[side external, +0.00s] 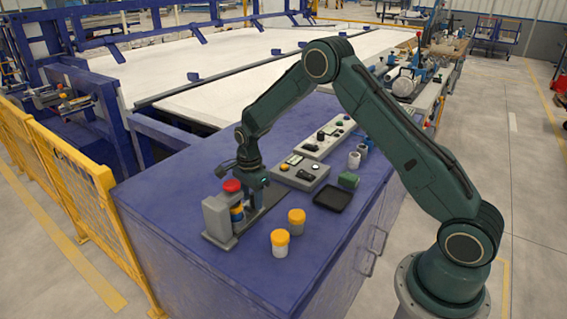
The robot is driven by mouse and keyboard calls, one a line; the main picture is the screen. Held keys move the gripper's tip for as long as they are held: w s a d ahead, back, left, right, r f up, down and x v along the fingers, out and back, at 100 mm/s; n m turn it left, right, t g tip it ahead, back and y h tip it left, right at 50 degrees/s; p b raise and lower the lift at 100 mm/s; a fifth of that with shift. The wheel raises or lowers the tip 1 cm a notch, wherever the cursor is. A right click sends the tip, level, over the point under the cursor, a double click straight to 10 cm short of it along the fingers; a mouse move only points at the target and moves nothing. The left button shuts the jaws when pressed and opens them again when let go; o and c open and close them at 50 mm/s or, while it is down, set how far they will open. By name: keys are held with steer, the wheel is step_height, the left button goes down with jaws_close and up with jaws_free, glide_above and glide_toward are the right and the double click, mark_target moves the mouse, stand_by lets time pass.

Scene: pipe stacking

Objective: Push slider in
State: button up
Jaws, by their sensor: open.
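A grey fixture (216,216) with an upright block and a flat base stands near the left end of the blue bench. A stack of coloured pipe pieces (237,215), blue and yellow, stands against its block, and a red cap (232,186) shows above. A dark track (268,203) runs from the fixture toward the back right. My gripper (262,204) is low over this track, just right of the stack, pointing down. It is open, and its fingertips are small and dark. The slider is not clearly distinguishable from the gripper and track, and I cannot tell whether they touch.
Two yellow-topped white jars (280,242) (297,221) stand right of the fixture. The bench's front left is clear.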

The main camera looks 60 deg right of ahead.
step_height(320, 180, up, 14)
stand_by(0.8)
steer(key=s+a+r+n+t, duration=0.35)
steer(key=s+r+n, duration=0.65)
steer(key=s+r, duration=0.55)
steer(key=s+a+n+t, duration=0.2)
steer(key=s+n, duration=0.8)
steer(key=s, duration=0.8)
steer(key=shift+s+a+f, duration=0.35)
steer(key=shift+a, duration=0.1)
